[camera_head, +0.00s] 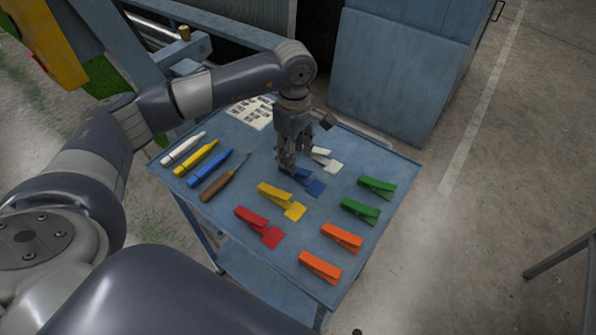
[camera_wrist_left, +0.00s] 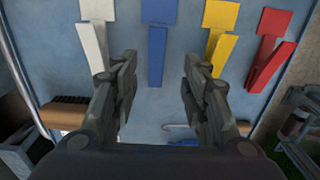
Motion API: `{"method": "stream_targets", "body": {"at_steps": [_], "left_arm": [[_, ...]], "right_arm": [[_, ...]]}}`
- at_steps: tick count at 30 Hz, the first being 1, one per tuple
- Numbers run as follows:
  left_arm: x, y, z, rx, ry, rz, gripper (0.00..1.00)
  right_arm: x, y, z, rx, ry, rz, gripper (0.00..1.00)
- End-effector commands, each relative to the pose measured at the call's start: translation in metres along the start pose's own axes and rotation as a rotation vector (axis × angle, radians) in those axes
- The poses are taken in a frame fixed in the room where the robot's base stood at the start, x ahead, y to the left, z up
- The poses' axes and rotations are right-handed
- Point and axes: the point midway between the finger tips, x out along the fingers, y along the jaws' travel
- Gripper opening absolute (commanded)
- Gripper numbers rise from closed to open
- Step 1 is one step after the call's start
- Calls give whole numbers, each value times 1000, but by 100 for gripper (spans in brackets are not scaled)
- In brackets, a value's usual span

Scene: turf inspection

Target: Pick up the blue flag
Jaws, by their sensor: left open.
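The blue flag (camera_head: 315,187) lies on the blue table top, with a square head and a narrow stem. In the left wrist view the blue flag (camera_wrist_left: 157,40) lies upper middle, its stem pointing down the picture towards the gap between my fingers. My left gripper (camera_head: 287,168) points down over the stem end and hides part of it in the head view. In the left wrist view the gripper (camera_wrist_left: 160,65) is open, its fingers apart on either side of the stem's line, with nothing held. I cannot tell its exact height above the flag. My right gripper is not in view.
A white flag (camera_head: 325,159), a yellow flag (camera_head: 283,202) and a red flag (camera_head: 260,228) lie near the blue one. Green clips (camera_head: 376,187) and orange clips (camera_head: 342,237) lie to the right. Several markers (camera_head: 196,157) and a brown-handled tool (camera_head: 218,186) lie left.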

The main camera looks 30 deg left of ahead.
Motion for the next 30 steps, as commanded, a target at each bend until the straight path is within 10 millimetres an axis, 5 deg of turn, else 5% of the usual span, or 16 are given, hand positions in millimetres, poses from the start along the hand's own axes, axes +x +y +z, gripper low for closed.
{"method": "stream_targets", "body": {"at_steps": [18, 25, 30], "left_arm": [[65, 4, 3, 0, -1, -1, 42], [68, 4, 3, 1, 0, 2, 42], [68, 4, 3, 1, 0, 1, 8]], "right_arm": [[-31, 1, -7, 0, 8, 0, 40], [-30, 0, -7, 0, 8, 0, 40], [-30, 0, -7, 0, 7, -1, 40]]}}
